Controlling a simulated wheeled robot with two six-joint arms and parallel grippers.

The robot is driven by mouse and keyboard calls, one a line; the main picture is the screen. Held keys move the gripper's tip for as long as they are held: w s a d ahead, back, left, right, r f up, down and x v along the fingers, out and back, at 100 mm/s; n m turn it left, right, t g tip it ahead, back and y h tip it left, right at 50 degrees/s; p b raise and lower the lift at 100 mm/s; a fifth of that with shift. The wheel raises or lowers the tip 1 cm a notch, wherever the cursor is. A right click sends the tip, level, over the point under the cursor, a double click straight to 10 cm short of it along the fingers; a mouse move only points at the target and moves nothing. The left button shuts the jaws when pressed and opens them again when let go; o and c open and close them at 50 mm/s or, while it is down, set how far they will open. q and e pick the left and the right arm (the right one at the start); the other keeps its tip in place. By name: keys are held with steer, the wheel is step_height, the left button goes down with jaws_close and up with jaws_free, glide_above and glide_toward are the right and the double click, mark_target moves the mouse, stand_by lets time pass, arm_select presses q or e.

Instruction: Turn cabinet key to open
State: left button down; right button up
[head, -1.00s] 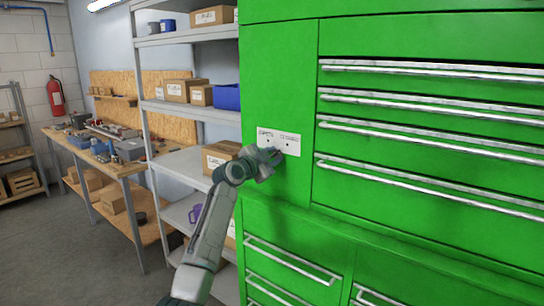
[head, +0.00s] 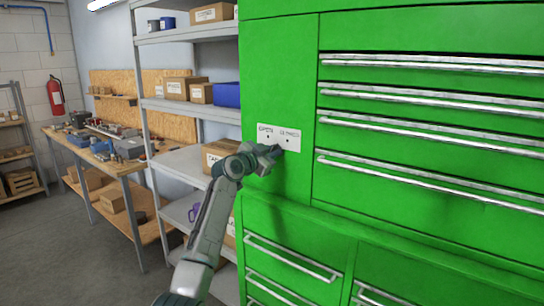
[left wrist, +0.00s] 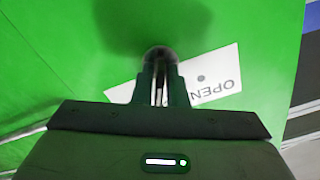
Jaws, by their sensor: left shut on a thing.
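The green cabinet (head: 278,60) carries a white label plate (head: 295,133) with two small dark dots on its left door panel. My left gripper (head: 275,152) is at the lower edge of this plate, pointing at the cabinet front. In the left wrist view the gripper (left wrist: 160,75) is shut on a small dark rounded piece (left wrist: 160,53), which looks like the key. The fingers hide most of it, and whether it sits in a lock cannot be told. The plate (left wrist: 215,68) shows tilted there, with "OPEN" upside down and one dot. My right gripper is not in view.
Drawers with long metal handles (head: 430,110) fill the cabinet's right side. A grey shelf unit (head: 175,108) with boxes stands close at the left. A workbench (head: 120,165) is further back. The floor (head: 70,250) at front left is clear.

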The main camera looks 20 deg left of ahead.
arm_select(q)
steer(key=n, duration=0.3)
steer(key=shift+f+n+b, duration=0.1)
steer(key=shift+n+b, duration=0.2)
steer(key=shift+n, duration=0.1)
steer(key=n, duration=0.4)
steer(key=shift+w+a+n, duration=0.1)
steer(key=shift+a+n, duration=0.05)
steer(key=shift+n, duration=0.15)
steer(key=n+p, duration=0.1)
steer(key=n, duration=0.2)
steer(key=shift+a+n+p, duration=0.1)
steer(key=shift+n+p, duration=0.4)
steer(key=shift+n, duration=1)
steer(key=shift+f, duration=0.1)
steer(key=c, duration=1.6)
jaws_free()
steer(key=shift+o, duration=0.2)
